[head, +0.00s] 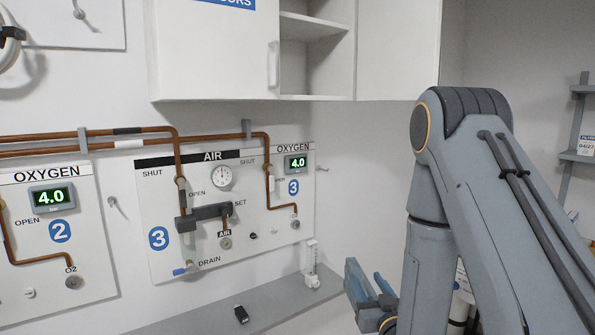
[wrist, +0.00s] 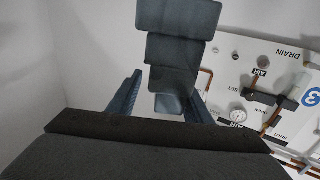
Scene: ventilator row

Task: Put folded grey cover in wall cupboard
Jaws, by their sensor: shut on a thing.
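The wall cupboard (head: 215,60) hangs high on the wall in the head view. Its middle section stands open, with a bare shelf (head: 313,30) inside; white panels front its left and right parts. My gripper (head: 370,290) is low at the right of the panels, well below the cupboard. In the wrist view, its two blue-grey fingers (wrist: 160,98) are shut on the folded grey cover (wrist: 183,50), which shows as stepped slate-grey layers between and beyond them. The cover is hard to tell from the fingers in the head view.
Gas panels (head: 225,200) with copper pipes, gauges and valves cover the wall below the cupboard. A grey ledge (head: 200,318) runs beneath, bearing a small black object (head: 241,314). A grey rack (head: 578,130) stands at the far right.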

